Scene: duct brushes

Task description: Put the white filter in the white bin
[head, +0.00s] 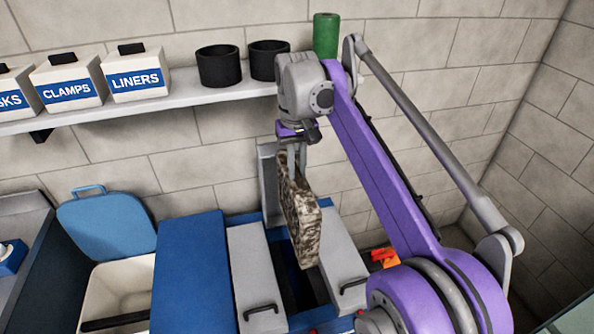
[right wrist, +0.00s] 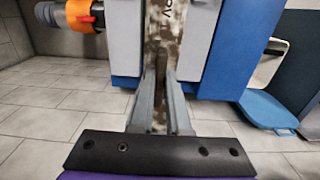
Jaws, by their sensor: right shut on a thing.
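A flat filter (head: 302,215), whitish but mottled brown and grey with dirt, hangs upright from my right gripper (head: 290,150). The gripper is shut on its top edge. In the right wrist view the filter (right wrist: 165,40) shows dark letters, and the fingers (right wrist: 159,110) close on its near end. The filter is over the dark slot between two light grey panels; I cannot tell whether its lower end is inside. The white bin (head: 104,292) stands open at lower left, its blue lid (head: 108,223) raised behind it. My left gripper is not in view.
A blue cabinet top (head: 188,270) lies between bin and slot. The light grey panels (head: 257,275) have black handles. A wall shelf (head: 150,108) holds labelled white boxes, two black cups and a green cylinder (head: 326,35). An orange part (head: 386,258) is right of the slot.

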